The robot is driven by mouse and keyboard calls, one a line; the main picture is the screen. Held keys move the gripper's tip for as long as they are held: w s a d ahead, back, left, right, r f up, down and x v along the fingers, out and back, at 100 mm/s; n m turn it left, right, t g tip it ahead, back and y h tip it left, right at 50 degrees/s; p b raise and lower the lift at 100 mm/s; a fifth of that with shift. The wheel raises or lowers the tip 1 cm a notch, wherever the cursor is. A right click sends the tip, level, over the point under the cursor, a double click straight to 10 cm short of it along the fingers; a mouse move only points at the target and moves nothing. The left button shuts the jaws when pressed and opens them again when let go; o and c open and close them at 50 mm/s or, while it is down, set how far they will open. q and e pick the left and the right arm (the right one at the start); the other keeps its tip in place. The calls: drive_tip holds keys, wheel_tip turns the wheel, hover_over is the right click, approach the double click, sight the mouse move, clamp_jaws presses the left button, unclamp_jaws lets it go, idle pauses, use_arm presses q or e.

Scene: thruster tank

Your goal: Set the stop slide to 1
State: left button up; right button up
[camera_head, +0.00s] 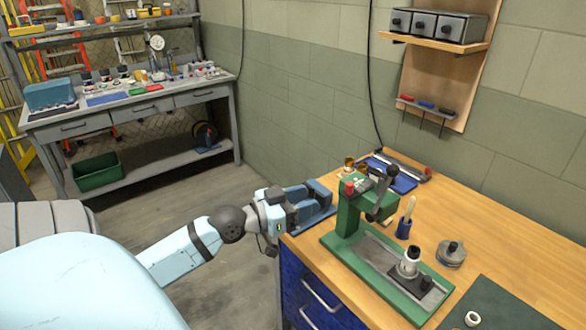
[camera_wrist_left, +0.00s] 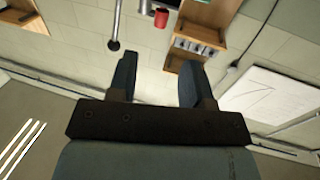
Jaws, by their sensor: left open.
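A white cylinder (camera_head: 410,258) and a small black block (camera_head: 425,283) are on the bed. I cannot tell which part is the stop slide, and no number is readable. My left gripper (camera_head: 322,199) is open, just left of the press at the bench's edge. Its two fingers show empty in the left wrist view (camera_wrist_left: 158,80). My right gripper is not in view.
A blue cup with a white-handled tool (camera_head: 405,227), a round grey part (camera_head: 451,254) and a dark green mat (camera_head: 495,312) lie on the workbench (camera_head: 490,235). A blue tray (camera_head: 393,174) is behind the press. A wall shelf (camera_head: 435,42) holds grey boxes.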

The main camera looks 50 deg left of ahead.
use_arm(q)
drive_tip(key=shift+v, duration=1.3)
drive_tip(key=s+d+f+n+g+y+p, duration=0.1)
drive_tip(key=s+d+f+g+p, duration=0.1)
drive_tip(key=d+f+p, duration=0.35)
drive_tip(key=s+d+f+g+y+p, duration=0.1)
drive_tip(key=s+d+f+g+p, duration=0.15)
drive_tip(key=f, duration=0.65)
drive_tip(key=s+d+f+g+p, duration=0.1)
drive_tip(key=s+d+f, duration=0.2)
drive_tip(key=d, duration=0.3)
drive_tip(key=s+d+f+p, duration=0.1)
drive_tip(key=s+d+f, duration=0.2)
drive_tip(key=d, duration=0.4)
drive_tip(key=shift+d+f+m+g+p, duration=0.2)
drive_tip(key=shift+f+m+g+p, duration=0.15)
drive_tip(key=shift+f, duration=0.2)
